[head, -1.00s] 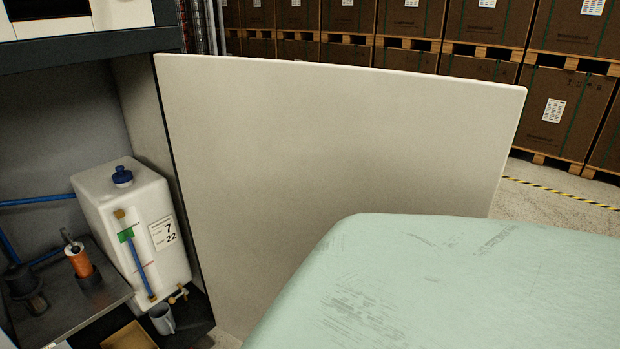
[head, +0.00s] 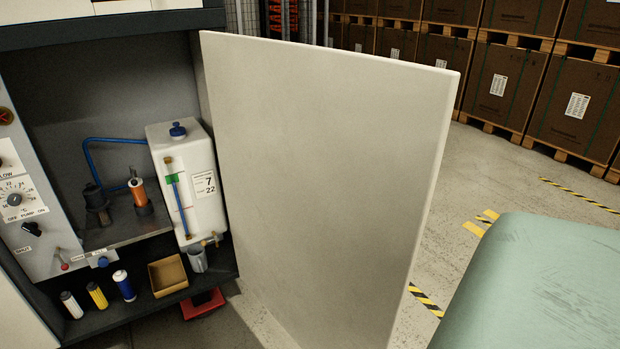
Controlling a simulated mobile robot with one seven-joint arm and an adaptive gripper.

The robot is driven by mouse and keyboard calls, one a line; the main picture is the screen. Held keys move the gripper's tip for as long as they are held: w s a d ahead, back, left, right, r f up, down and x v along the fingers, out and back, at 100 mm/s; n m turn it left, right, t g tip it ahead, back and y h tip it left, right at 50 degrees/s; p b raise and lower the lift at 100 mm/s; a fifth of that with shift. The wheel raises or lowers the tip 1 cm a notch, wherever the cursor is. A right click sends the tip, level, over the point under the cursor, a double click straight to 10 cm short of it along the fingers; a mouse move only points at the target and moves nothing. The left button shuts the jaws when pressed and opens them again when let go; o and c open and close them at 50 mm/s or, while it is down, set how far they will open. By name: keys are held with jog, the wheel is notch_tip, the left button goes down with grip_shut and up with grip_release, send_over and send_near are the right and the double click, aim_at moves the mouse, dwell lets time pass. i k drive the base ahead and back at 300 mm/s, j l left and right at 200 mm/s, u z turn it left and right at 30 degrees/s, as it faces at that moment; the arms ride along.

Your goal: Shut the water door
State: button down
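The water door (head: 325,160) is a large plain off-white panel in the middle of the head view. It stands wide open, its left edge at the right side of the cabinet and its free edge swung out toward the right. Inside the open cabinet is a white water tank (head: 188,190) with a blue cap and a blue level tube. My gripper is not in view. A pale green, scuffed rounded surface (head: 545,285) fills the lower right corner; I cannot tell whether it is part of my own body.
The cabinet has a control panel (head: 25,200) at left. Its bottom shelf holds several small bottles, a cardboard box (head: 167,277) and a grey cup (head: 198,260). A red object (head: 203,304) lies below the shelf. Stacked boxes (head: 570,105) stand behind.

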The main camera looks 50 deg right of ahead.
aim_at(331, 159)
jog(key=k+l, duration=0.3)
jog(key=l, duration=0.2)
jog(key=k+l+u, duration=0.1)
jog(key=k+l, duration=0.2)
jog(key=l, duration=0.2)
jog(key=k+l, duration=0.1)
jog(key=l, duration=0.3)
jog(key=k+l+u, duration=0.1)
jog(key=l, duration=0.25)
jog(key=k+l, duration=0.2)
jog(key=l, duration=0.2)
jog(key=k+l, duration=0.1)
jog(key=l, duration=0.5)
jog(key=k+l+u, duration=0.1)
jog(key=l, duration=0.5)
jog(key=l+u, duration=0.1)
jog(key=l, duration=0.4)
jog(key=k+l+u, duration=0.15)
jog(key=l, duration=0.4)
jog(key=l+u, duration=0.1)
jog(key=l, duration=0.4)
jog(key=j, duration=0.2)
